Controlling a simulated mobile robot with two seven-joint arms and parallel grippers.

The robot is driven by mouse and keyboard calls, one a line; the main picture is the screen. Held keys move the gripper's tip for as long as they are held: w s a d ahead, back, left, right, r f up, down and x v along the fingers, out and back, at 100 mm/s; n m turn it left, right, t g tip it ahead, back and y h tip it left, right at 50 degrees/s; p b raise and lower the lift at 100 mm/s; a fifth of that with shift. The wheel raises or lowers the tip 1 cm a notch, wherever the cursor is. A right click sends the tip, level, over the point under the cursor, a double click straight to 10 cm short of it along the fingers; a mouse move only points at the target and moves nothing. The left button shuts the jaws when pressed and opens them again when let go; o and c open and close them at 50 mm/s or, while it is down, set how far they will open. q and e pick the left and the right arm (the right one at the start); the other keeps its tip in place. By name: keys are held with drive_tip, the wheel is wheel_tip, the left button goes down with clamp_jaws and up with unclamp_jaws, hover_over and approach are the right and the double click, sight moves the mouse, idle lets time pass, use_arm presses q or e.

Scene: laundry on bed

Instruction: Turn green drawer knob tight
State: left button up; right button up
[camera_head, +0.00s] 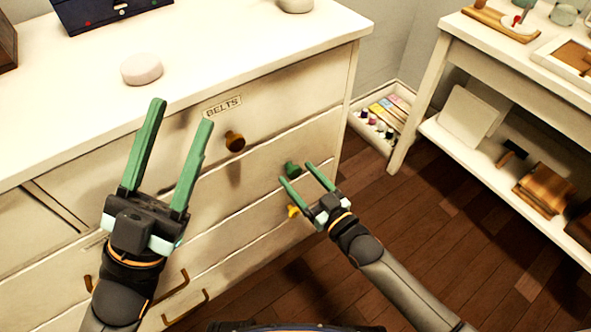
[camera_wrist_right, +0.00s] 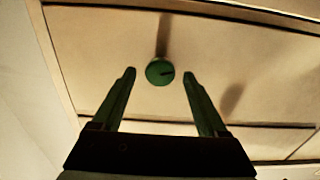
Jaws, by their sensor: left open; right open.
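The green drawer knob (camera_head: 292,169) is on a cream drawer front, below the drawer with the "BELTS" label. In the right wrist view the round green knob (camera_wrist_right: 160,72) has a dark line on its face and lies between and just beyond my fingertips. My right gripper (camera_head: 295,172) is open, and its fingers point at the knob. It also shows in the right wrist view (camera_wrist_right: 159,76), with the fingers apart on both sides; I cannot tell whether either touches the knob. My left gripper (camera_head: 182,110) is open and empty in front of the dresser, to the left.
A brown knob (camera_head: 235,141) is on the BELTS drawer, and a yellow knob (camera_head: 293,211) is below the green one. A white round object (camera_head: 141,69) sits on the dresser top (camera_head: 240,40). A white shelf table (camera_head: 520,58) stands at right, with wooden floor between.

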drive_tip(key=shift+w+a, duration=0.1)
drive_tip(key=shift+c, duration=0.4)
clamp_jaws()
